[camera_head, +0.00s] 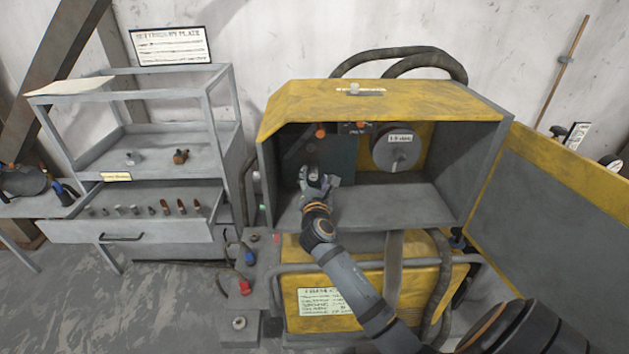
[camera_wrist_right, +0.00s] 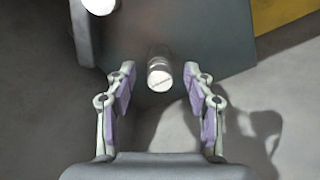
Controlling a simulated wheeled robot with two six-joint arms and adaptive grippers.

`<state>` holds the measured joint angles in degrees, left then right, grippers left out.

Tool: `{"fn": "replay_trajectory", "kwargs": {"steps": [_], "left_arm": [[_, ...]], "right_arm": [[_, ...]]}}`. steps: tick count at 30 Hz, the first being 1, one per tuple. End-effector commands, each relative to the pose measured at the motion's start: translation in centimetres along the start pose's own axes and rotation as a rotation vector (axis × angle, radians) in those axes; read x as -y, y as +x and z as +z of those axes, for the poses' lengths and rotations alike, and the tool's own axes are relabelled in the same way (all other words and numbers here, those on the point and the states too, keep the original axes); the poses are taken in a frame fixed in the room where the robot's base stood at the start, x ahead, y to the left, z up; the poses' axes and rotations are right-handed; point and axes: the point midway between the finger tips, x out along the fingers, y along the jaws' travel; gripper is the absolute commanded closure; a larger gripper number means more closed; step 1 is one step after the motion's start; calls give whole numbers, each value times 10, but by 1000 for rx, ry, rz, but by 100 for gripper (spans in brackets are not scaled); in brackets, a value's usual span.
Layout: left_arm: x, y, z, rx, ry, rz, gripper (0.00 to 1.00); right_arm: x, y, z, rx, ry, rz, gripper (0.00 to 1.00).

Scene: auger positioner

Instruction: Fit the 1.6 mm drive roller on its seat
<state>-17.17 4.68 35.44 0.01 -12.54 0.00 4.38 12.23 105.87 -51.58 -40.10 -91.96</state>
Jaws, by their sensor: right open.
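My right gripper (camera_head: 318,180) is inside the open yellow and grey wire-feeder cabinet (camera_head: 300,105), in front of the dark plate at its left. In the right wrist view the jaws (camera_wrist_right: 160,84) are open and empty. A short metal cylinder with a slotted end (camera_wrist_right: 160,73) stands out from the dark green plate (camera_wrist_right: 205,40), ahead of and between the fingertips. I cannot tell whether it is the bare seat or carries a roller. No part can be surely read as the 1.6 mm drive roller. The left gripper is not in view.
An open drawer (camera_head: 130,230) at the left holds several small parts. Two small parts (camera_head: 128,158) (camera_head: 181,157) lie on the shelf (camera_head: 150,145) above. A wire spool (camera_head: 396,150) hangs right of the gripper. The open yellow door (camera_head: 570,200) is at the right. The cabinet floor (camera_head: 400,205) is clear.

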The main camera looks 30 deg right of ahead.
Motion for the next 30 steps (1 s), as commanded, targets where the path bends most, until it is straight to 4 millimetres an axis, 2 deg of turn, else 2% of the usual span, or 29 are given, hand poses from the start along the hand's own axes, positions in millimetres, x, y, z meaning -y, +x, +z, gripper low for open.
{"fn": "replay_trajectory", "kwargs": {"steps": [5,12,16,21,30], "left_arm": [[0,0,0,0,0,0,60],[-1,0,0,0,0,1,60],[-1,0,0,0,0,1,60],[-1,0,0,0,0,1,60],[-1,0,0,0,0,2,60]], "right_arm": [[0,-24,-2,-3,2,1,47],[1,-83,-2,-4,4,-2,47],[0,-106,-2,-3,5,-1,47],[0,-119,0,0,1,0,47],[0,-119,0,1,0,0,47]]}}
